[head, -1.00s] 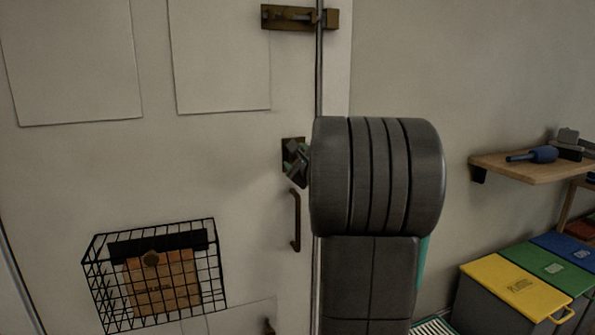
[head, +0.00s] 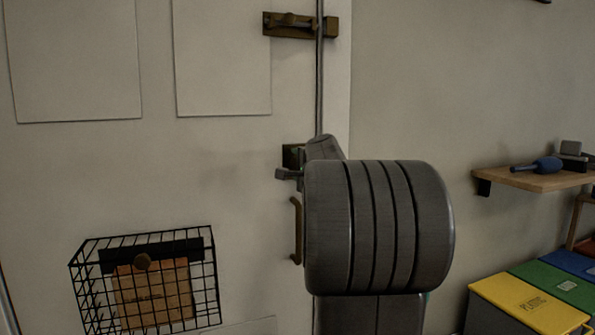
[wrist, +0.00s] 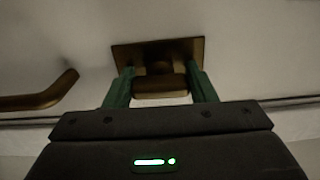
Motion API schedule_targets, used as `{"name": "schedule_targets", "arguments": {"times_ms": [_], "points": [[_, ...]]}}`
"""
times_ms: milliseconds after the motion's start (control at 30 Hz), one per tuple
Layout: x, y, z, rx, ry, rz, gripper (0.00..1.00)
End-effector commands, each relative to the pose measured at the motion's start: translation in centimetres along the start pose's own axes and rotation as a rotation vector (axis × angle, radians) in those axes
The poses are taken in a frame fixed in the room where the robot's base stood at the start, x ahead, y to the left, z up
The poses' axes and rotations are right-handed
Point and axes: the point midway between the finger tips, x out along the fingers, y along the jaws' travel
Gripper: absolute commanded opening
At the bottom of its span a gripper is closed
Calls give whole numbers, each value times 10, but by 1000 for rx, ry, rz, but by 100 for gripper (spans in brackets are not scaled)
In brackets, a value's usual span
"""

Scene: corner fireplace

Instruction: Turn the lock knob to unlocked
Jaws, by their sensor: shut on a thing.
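The lock knob (wrist: 160,86) is a brass-coloured piece on a square brown plate (wrist: 130,54) on the white door. In the wrist view my gripper (wrist: 161,88) has its two green fingers on either side of the knob, shut on it. The knob lies lengthwise across the picture, between the fingers. In the head view the lock plate (head: 290,153) sits at the door's right edge, and my gripper (head: 287,174) is at its lower part. My wrist covers much of it there, and the knob is hidden.
A door handle (head: 297,230) is just below the lock and also shows in the wrist view (wrist: 40,98). A brown bolt (head: 290,27) is above. A wire basket (head: 150,235) hangs lower left. A shelf (head: 535,180) and coloured bins (head: 525,303) are at right.

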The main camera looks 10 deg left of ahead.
Motion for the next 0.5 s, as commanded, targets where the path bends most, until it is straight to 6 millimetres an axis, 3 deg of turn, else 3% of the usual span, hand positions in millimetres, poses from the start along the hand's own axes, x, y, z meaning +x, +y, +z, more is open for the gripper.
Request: {"name": "schedule_targets", "arguments": {"times_ms": [500], "points": [[0, 0, 0, -36, -1, 1, 28]]}}
